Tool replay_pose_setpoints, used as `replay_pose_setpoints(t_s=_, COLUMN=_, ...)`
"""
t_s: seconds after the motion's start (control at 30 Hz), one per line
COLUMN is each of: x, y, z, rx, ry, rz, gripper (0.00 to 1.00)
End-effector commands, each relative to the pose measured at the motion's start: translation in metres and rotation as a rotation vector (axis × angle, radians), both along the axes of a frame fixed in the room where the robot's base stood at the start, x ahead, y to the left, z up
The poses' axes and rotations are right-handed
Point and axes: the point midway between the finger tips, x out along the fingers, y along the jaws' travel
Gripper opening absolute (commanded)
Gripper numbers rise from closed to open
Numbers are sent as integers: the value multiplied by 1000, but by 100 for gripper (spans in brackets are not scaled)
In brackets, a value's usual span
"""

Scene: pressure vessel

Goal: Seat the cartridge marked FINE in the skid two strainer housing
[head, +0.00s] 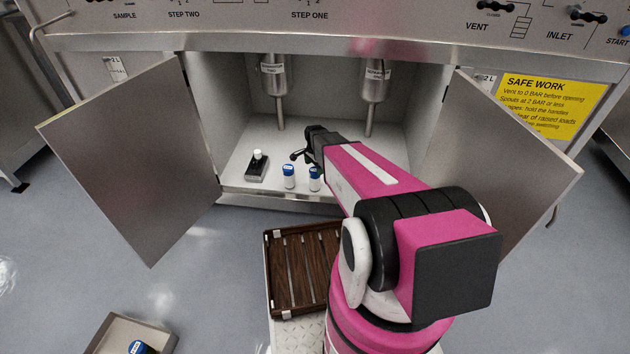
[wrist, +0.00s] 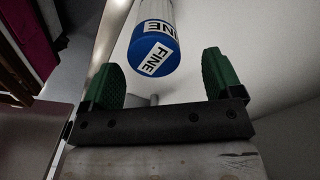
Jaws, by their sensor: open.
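The cartridge marked FINE (wrist: 155,48) shows in the wrist view as a white cylinder with a blue end cap and FINE printed on the cap and side. My gripper (wrist: 163,68) is open, with its green fingers on either side of the cap and visible gaps to both. In the head view, my gripper (head: 302,156) is inside the open cabinet. Two white, blue-capped cartridges, a left one (head: 289,177) and a right one (head: 315,180), stand at the cabinet's front edge; their labels are too small to read. Two metal housings (head: 274,78) (head: 374,82) hang above.
Open doors flank the cabinet, left (head: 135,165) and right (head: 510,155). A dark block with a white-topped piece (head: 257,167) sits on the cabinet floor. A slatted brown tray (head: 268,270) lies in front. A bin (head: 105,335) at lower left holds a blue-capped item.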

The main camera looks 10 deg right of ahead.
Motion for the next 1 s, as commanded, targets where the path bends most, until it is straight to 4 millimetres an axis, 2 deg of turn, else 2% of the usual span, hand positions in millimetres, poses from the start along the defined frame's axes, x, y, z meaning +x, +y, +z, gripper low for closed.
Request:
replay_pose_setpoints(t_s=0.17, x=-2, y=0, z=-12, rx=0, ry=0, rz=0, gripper=85)
replay_pose_setpoints(t_s=0.43, x=-5, y=0, z=-49, rx=0, ry=0, rz=1, gripper=85)
replay_pose_setpoints(t_s=0.7, x=-6, y=0, z=-52, rx=0, ry=-1, rz=1, gripper=85)
replay_pose_setpoints(t_s=0.87, x=-6, y=0, z=-51, rx=0, ry=-1, rz=1, gripper=33)
replay_pose_setpoints(t_s=0.9, x=-6, y=0, z=-51, rx=0, ry=0, rz=1, gripper=28)
replay_pose_setpoints(t_s=1.0, x=-6, y=0, z=-51, rx=0, ry=-1, rz=1, gripper=28)
